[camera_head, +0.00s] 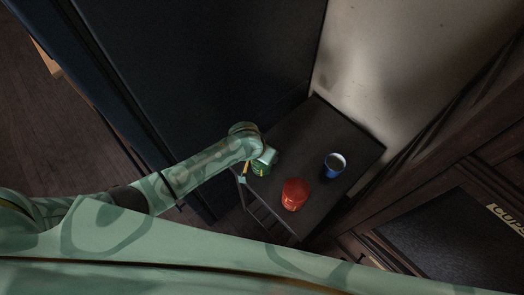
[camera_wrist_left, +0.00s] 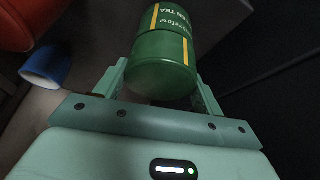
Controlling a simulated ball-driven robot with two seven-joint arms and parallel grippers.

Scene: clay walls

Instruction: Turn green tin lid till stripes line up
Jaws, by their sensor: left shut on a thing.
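The green tin (camera_head: 261,170) stands on the small dark table, partly hidden under my left gripper (camera_head: 264,158). In the left wrist view the tin's body (camera_wrist_left: 175,18) carries the words "GREEN TEA" and a yellow stripe. The green lid (camera_wrist_left: 160,70) is nearer the camera and has its own yellow stripe (camera_wrist_left: 185,50). The lid's stripe sits to the right of the body's stripe, so the two are out of line. My left gripper (camera_wrist_left: 160,76) has a finger on each side of the lid and is shut on it. My right gripper is not in view.
A red tin (camera_head: 294,194) and a blue cup (camera_head: 334,167) with dark contents stand to the right on the same table (camera_head: 310,130). A tall dark panel (camera_head: 210,60) rises behind, and a pale wall (camera_head: 370,60) is at the right. The table's back part is clear.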

